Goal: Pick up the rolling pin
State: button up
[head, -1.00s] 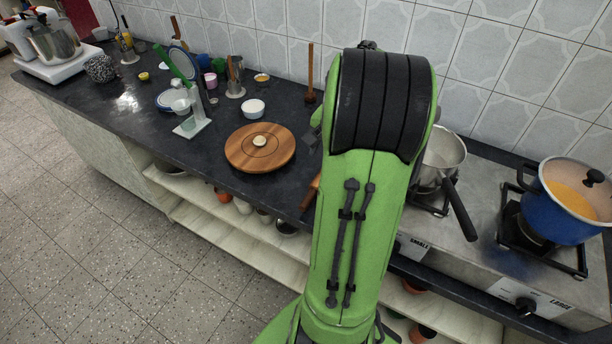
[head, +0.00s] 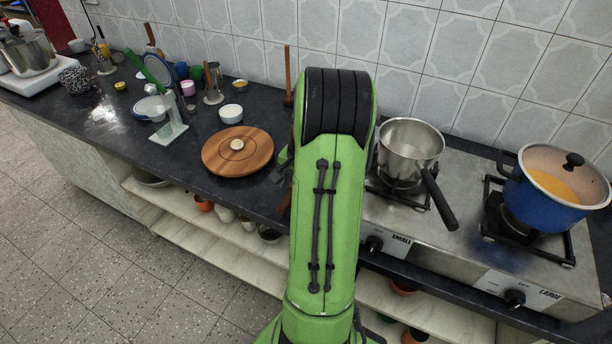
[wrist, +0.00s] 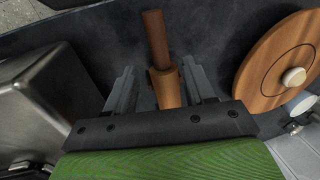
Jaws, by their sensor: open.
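The rolling pin (wrist: 156,38) is brown wood, with a thin handle and a thicker body. In the wrist view it lies on the dark counter, its handle pointing away from my gripper. My gripper (wrist: 160,68) is open, with one grey finger on each side of the pin in the picture. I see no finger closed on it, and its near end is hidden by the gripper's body. In the head view my green arm hides most of the pin and the gripper; only a little brown shows left of the arm.
A round wooden board (head: 215,160) with a small pale lump (head: 237,145) lies left of my arm; it also shows in the wrist view (wrist: 262,75). A steel saucepan (head: 410,148) and a blue pot (head: 548,205) stand on the stove at right. Cups and utensils crowd the counter's left.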

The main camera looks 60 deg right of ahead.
jog(key=f, duration=0.2)
jog(key=w+f+b, duration=0.1)
jog(key=f, duration=0.1)
jog(key=shift+s+r, duration=0.1)
jog(key=shift+r, duration=0.1)
jog(key=shift+c, duration=0.6)
grip_shut()
